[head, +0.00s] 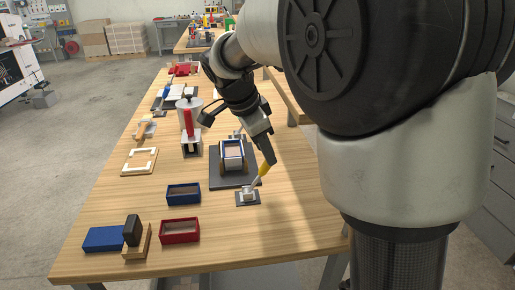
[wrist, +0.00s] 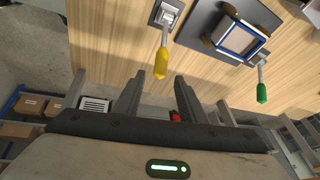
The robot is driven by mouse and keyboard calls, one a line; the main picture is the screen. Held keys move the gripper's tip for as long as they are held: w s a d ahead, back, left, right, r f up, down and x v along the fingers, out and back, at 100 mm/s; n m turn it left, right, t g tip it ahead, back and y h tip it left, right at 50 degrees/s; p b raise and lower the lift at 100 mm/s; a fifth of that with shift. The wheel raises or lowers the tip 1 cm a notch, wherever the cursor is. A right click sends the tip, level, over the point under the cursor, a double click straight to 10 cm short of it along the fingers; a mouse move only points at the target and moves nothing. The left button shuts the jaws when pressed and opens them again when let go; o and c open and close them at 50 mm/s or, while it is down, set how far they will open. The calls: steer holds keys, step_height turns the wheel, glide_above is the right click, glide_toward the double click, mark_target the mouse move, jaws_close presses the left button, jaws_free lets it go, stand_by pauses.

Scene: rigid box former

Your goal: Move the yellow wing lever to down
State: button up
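The yellow wing lever (head: 265,169) stands on a small dark base plate (head: 241,203) near the right edge of the table. Its yellow handle slants up and to the right from a pale metal bracket. In the wrist view the yellow handle (wrist: 161,64) points toward my gripper (wrist: 160,76), its tip at the gap between the two fingertips. The fingers are apart and nothing is clamped. In the head view my gripper (head: 267,150) is just above the handle's upper end; contact cannot be told.
Behind the lever, a blue-rimmed box (head: 233,152) sits on a dark plate (head: 228,182). A green-handled lever (wrist: 262,92) is on the plate's other side. A blue tray (head: 183,194) and a red tray (head: 180,231) lie left. The table's front right corner is bare.

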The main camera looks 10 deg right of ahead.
mark_target(259, 176)
steer(key=shift+b+x, duration=0.4)
steer(key=shift+x, duration=2.35)
jaws_close()
